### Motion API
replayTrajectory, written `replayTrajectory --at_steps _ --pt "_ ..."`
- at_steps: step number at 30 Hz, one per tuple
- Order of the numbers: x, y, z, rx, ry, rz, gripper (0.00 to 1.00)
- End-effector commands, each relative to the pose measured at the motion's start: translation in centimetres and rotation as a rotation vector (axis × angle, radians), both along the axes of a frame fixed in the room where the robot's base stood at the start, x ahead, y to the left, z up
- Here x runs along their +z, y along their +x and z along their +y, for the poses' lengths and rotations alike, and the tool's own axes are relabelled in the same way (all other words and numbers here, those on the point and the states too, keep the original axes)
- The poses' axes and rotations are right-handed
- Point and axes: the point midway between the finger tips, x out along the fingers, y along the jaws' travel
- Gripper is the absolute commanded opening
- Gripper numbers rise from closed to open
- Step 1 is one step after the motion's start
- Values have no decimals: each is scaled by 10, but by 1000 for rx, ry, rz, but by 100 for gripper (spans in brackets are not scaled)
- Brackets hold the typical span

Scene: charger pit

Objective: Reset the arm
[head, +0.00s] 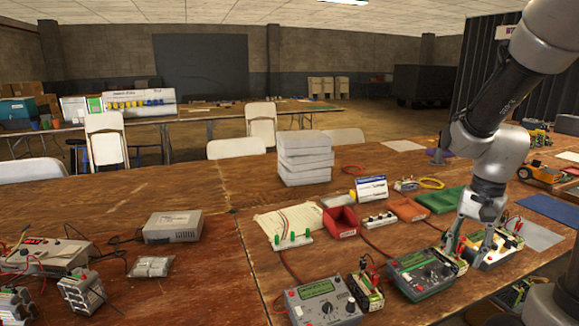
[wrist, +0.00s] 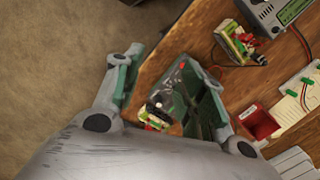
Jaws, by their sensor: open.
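My arm comes in from the upper right of the head view and reaches down to the bench. My gripper (head: 463,240) points down over the front right of the bench, beside the green-cased meter (head: 420,272). A small module with red and green parts (head: 451,260) sits just under the fingertips. In the wrist view my gripper (wrist: 168,88) has its fingers spread wide. The green-cased meter (wrist: 178,72) and the small module (wrist: 156,118) show in the gap between them. I cannot tell how far above the module the fingertips are.
A grey meter (head: 322,303) and another small module (head: 366,291) stand left of the green-cased meter. A red bin (head: 341,222), an orange tray (head: 408,209) and a green tray (head: 440,200) lie behind. White boxes (head: 305,158) are stacked mid-bench. The bench's left rear is clear.

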Motion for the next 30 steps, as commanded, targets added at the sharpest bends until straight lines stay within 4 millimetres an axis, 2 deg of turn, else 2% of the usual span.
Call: replayTrajectory --at_steps 1,6,9,12,19,30 --pt "20 -15 5 153 -9 -30 41" --pt "70 -65 17 594 -60 -119 41" --pt "92 -89 23 728 -105 -186 41" --pt "109 -103 27 763 -150 -264 41" --pt "136 -113 34 789 -205 -403 41" --pt "138 -112 36 794 -208 -414 41"
